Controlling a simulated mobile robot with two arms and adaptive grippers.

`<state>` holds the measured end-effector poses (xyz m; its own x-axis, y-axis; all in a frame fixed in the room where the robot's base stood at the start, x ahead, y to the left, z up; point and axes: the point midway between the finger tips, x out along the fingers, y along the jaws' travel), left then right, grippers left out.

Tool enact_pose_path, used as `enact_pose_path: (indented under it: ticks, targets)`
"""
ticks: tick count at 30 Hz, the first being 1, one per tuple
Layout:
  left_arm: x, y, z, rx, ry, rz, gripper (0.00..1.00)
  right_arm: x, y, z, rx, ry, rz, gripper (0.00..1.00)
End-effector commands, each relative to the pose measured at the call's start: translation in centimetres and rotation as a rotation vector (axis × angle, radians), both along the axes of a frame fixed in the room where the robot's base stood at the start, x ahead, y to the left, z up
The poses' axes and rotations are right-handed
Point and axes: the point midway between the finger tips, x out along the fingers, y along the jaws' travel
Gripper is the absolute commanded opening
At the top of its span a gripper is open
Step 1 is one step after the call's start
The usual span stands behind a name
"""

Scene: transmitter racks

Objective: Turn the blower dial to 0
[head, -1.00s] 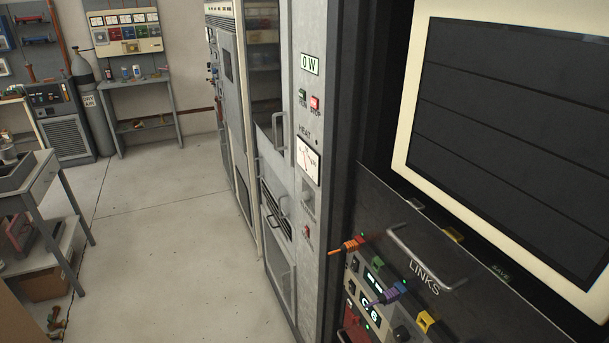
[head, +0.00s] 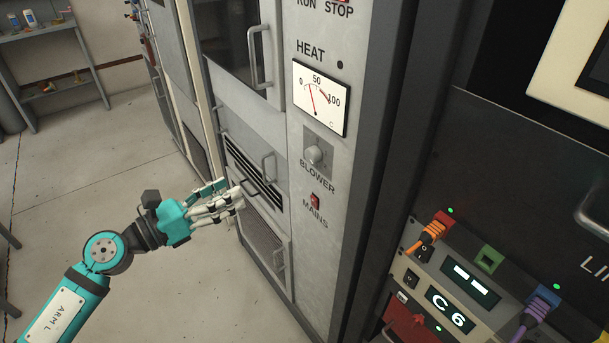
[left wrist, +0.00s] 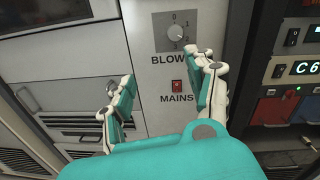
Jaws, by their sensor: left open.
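The blower dial (head: 314,155) is a small round grey knob on a grey plate, above the word BLOWER on the pale rack panel. It also shows in the left wrist view (left wrist: 176,33), with numbers around it; its pointer seems to lie toward the lower right, near the higher numbers. My left gripper (head: 232,199) is to the left of the dial and lower, in front of the rack, apart from it. In the left wrist view its fingers (left wrist: 163,82) are spread with nothing between them, and the dial shows beyond them. My right gripper is not in view.
The red MAINS switch (head: 315,201) is just below the dial, and the HEAT meter (head: 320,97) above it. Rack door handles (head: 268,168) stick out at the left. At the right, a links panel (head: 462,283) has plugged cables.

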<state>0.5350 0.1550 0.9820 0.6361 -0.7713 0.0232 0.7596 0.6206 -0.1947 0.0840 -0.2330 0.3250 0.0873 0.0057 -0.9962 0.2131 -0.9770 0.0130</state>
Motion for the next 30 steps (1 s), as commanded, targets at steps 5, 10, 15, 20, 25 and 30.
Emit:
enact_pose_path:
  ticks: [5,10,15,20,25,30]
  targets:
    - [-1.6,-1.7,1.5,0.138,-0.139,-0.059,0.56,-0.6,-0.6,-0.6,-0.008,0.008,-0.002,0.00]
    - [-0.4,-3.5,2.1,0.140,-0.146,-0.061,0.56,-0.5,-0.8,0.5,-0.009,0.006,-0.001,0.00]
    - [1.7,-6.5,2.2,0.136,-0.144,-0.061,0.56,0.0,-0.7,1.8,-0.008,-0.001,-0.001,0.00]
    - [3.9,-9.3,2.1,0.135,-0.142,-0.060,0.56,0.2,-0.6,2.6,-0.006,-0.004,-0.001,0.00]
    - [6.0,-12.2,1.9,0.136,-0.141,-0.060,0.56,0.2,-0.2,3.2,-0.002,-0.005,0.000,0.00]
    - [7.6,-14.3,1.8,0.136,-0.141,-0.058,0.56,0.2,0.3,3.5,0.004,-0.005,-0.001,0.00]
